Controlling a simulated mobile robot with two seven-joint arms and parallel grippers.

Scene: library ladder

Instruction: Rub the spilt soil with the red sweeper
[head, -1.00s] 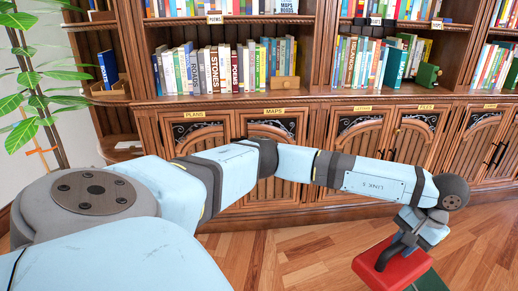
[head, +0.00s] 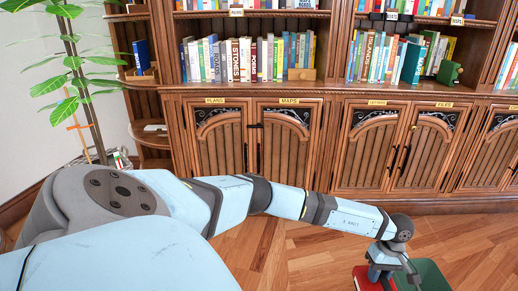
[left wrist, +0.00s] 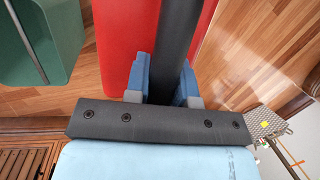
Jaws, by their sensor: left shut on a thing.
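My left gripper (head: 384,262) is at the lower right of the head view, low over the wooden floor. In the left wrist view its blue fingers (left wrist: 163,85) are closed around the dark handle (left wrist: 177,35) of the red sweeper (left wrist: 127,38). The red block of the sweeper (head: 364,279) shows below the gripper in the head view, partly cut off by the bottom edge. I cannot tell whether it touches the floor. No spilt soil is visible in these frames. My right gripper is not in view.
A green object (head: 433,274) is just right of the sweeper and also shows in the left wrist view (left wrist: 42,45). A wooden bookcase (head: 285,150) with cupboard doors spans the back. A leafy plant (head: 75,63) stands at the left. Wooden floor (head: 270,255) is clear before the cupboards.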

